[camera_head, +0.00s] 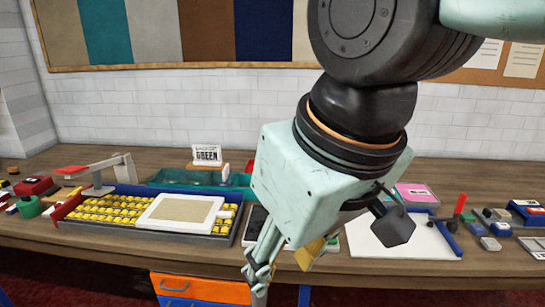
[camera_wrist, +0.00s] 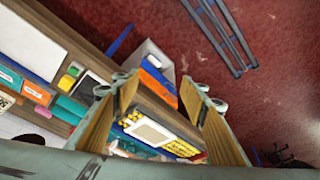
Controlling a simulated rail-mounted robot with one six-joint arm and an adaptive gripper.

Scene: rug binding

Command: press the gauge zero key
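My gripper (camera_head: 283,272) hangs over the front edge of the workbench, right of the yellow-keyed board, fingers pointing down. In the wrist view my gripper (camera_wrist: 157,90) has its two fingers well apart with nothing between them. I cannot pick out the gauge zero key for sure. A dark flat panel (camera_head: 254,226) lies on the bench partly hidden behind my gripper. In the wrist view, a small yellow and green keyed item (camera_wrist: 69,77) lies beside a dark panel. Small blue-cased devices (camera_head: 526,210) stand at the far right; their keys are too small to read.
The blue-framed board (camera_head: 72,222) with yellow blocks carries a cream-framed panel (camera_head: 180,214). A white sheet (camera_head: 400,238) lies at right.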

